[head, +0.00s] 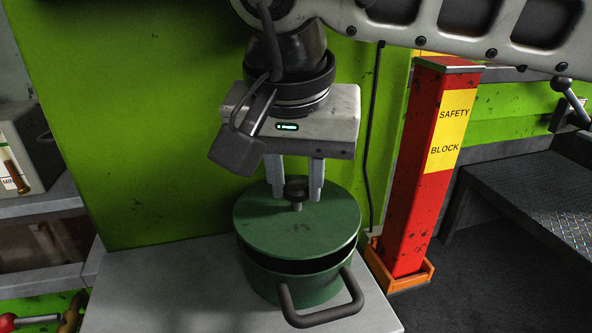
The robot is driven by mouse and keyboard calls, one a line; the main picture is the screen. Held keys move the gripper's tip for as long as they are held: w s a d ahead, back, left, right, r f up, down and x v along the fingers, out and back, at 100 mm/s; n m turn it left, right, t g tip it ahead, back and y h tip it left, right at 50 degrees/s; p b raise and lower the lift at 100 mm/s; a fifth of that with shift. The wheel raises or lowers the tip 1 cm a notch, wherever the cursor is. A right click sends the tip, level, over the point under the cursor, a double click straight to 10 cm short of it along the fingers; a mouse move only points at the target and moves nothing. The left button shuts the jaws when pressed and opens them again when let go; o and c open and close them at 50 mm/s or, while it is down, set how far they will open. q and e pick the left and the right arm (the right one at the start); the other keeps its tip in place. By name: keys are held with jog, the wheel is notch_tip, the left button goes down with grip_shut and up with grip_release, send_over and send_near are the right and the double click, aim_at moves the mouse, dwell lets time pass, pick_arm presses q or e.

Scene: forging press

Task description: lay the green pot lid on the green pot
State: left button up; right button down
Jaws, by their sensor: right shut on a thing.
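The green pot (290,286) stands on a grey table, with a dark loop handle toward the front right. The green pot lid (298,236) is over the pot's mouth. A dark gap shows between lid and rim at the front right, so the lid sits a little high or tilted there; whether it touches the rim at the back is hidden. My right gripper (295,190) comes from above, with its two fingers shut on the lid's dark knob. My left gripper is not in view.
The grey table (160,290) is bare left of the pot. A green panel (130,120) stands behind it. A red safety block (425,170) stands upright in an orange holder to the right. Shelves (40,205) with a box are at the left. A dark tread-plate bench (530,200) is at the far right.

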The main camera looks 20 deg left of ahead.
aim_at(294, 227)
jog(key=shift+d+f+b, duration=0.1)
jog(key=shift+f+b, duration=0.25)
jog(key=shift+f, duration=0.5)
jog(key=shift+s+r, duration=0.15)
jog(key=shift+f, duration=0.25)
jog(key=c, duration=1.1)
grip_release()
jog(key=shift+c, duration=0.2)
jog(key=shift+r, duration=0.35)
jog(key=p+v, duration=0.1)
jog(key=v, duration=0.6)
